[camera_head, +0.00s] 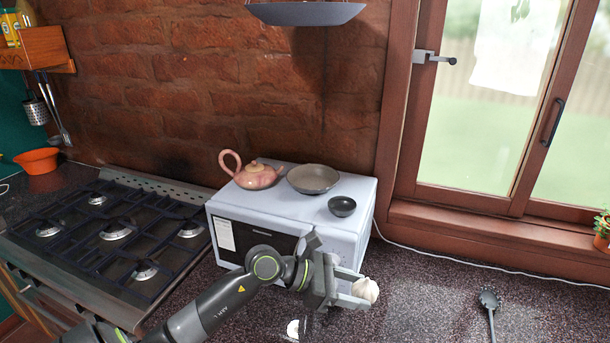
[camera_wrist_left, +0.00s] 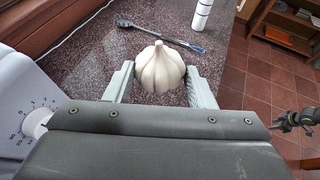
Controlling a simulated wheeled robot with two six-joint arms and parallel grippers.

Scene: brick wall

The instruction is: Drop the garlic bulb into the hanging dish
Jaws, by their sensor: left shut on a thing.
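The white garlic bulb (camera_head: 366,290) is at the tips of my left gripper (camera_head: 350,287), in front of the microwave's right front corner. In the left wrist view the garlic bulb (camera_wrist_left: 160,69) sits between the two fingers of my left gripper (camera_wrist_left: 160,80), which is shut on it. The hanging dish (camera_head: 306,13) is a shallow grey dish at the top of the head view, in front of the brick wall; its upper part is cut off. My right gripper is not recognisable in the head view.
A gas stove (camera_head: 110,240) is at left. A dark slotted spoon (camera_head: 489,301) lies on the counter (camera_head: 430,285) at right. A window is behind.

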